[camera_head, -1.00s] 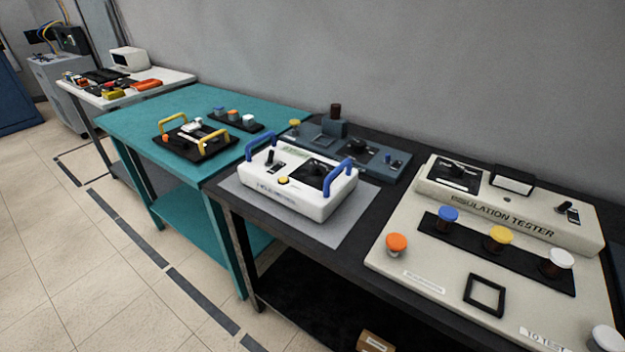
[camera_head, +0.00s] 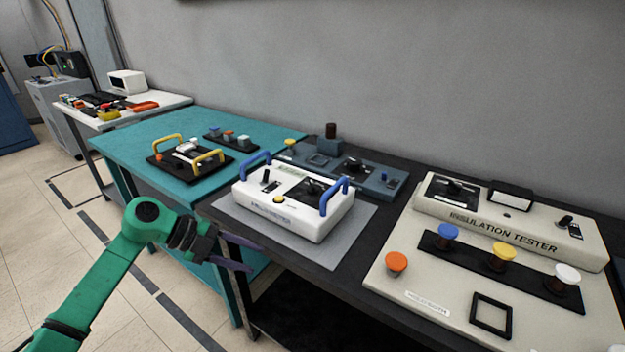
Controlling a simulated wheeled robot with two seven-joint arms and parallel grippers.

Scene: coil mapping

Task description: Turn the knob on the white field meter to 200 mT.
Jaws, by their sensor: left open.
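The white field meter (camera_head: 297,222) sits on a grey mat (camera_head: 350,243) on the dark table. It has two blue handles, a yellow button, a small black switch and a black knob (camera_head: 312,187) on a dark dial panel. The knob's pointer setting is too small to read. My left gripper (camera_head: 245,259) is low at the front edge of the dark table, left of and below the meter, apart from it. It is open and empty. My right gripper is not in view.
A large beige insulation tester (camera_head: 410,284) fills the right of the dark table. A blue-grey device (camera_head: 385,183) stands behind the meter. A teal table (camera_head: 130,150) with a yellow-handled black tray (camera_head: 165,171) is to the left.

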